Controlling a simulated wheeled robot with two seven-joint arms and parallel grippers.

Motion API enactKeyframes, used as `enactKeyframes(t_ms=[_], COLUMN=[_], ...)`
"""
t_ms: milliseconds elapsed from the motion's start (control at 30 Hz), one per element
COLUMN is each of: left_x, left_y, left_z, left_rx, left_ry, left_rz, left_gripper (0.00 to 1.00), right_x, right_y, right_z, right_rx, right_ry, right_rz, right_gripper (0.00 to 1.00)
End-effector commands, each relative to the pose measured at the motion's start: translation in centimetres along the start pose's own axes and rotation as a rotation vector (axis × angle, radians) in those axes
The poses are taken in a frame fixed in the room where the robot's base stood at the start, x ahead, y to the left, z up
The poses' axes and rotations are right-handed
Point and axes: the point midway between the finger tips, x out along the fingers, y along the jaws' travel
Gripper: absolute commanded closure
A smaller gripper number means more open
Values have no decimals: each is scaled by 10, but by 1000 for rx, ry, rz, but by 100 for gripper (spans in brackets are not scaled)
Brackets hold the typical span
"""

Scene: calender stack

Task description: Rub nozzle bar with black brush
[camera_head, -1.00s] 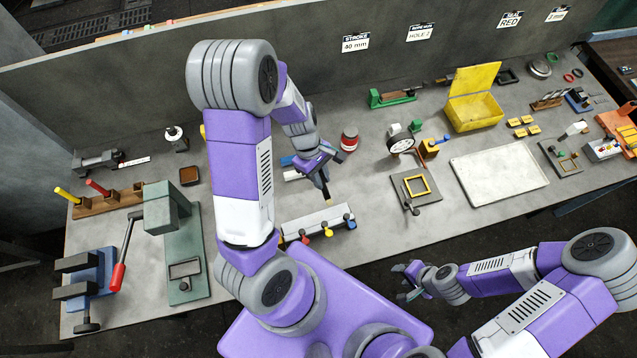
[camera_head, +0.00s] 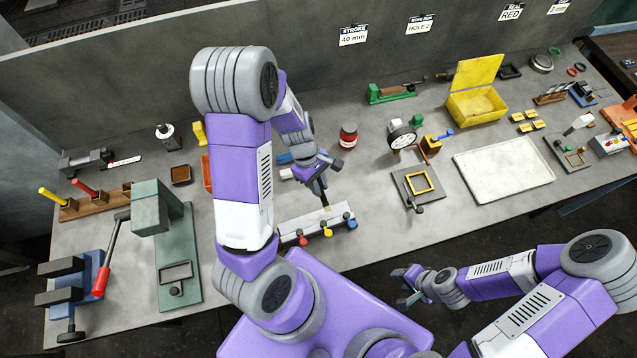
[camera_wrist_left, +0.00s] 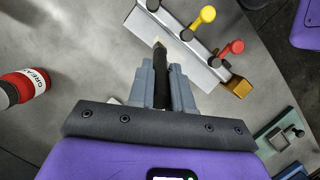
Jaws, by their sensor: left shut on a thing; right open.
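The nozzle bar (camera_head: 305,221) is a pale grey bar on the bench, with red, yellow and blue knobs along its front side. In the left wrist view the bar (camera_wrist_left: 197,69) runs diagonally beyond the fingers. My left gripper (camera_head: 319,185) is shut on the black brush (camera_wrist_left: 164,78), which points down at the bar. The pale brush tip (camera_head: 327,209) is at the bar's top, right of its middle in the head view; I cannot tell whether it touches. My right gripper (camera_head: 408,287) is open and empty, off the bench's front edge.
A red and white jar (camera_head: 348,136) stands behind the bar to the right. A green press (camera_head: 165,225) stands to the left. A fixture with a yellow frame (camera_head: 418,184) and a white tray (camera_head: 503,170) lie to the right. Bare bench separates the bar from the fixture.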

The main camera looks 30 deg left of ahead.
Motion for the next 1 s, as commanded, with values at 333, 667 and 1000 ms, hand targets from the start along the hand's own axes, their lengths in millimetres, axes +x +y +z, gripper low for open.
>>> enactKeyframes(t_ms=[333, 667, 1000], left_x=[0, 6, 12], left_y=[0, 0, 0], left_z=[0, -2, -4], left_rx=[0, 0, 0], left_ry=[0, 0, 0], left_rz=[0, 0, 0], left_gripper=[100, 100, 100], right_x=[0, 5, 10], right_y=[0, 2, 4], right_z=[0, 0, 0], right_rx=[0, 0, 0], right_ry=[0, 0, 0], right_rz=[0, 0, 0], right_gripper=[57, 57, 57])
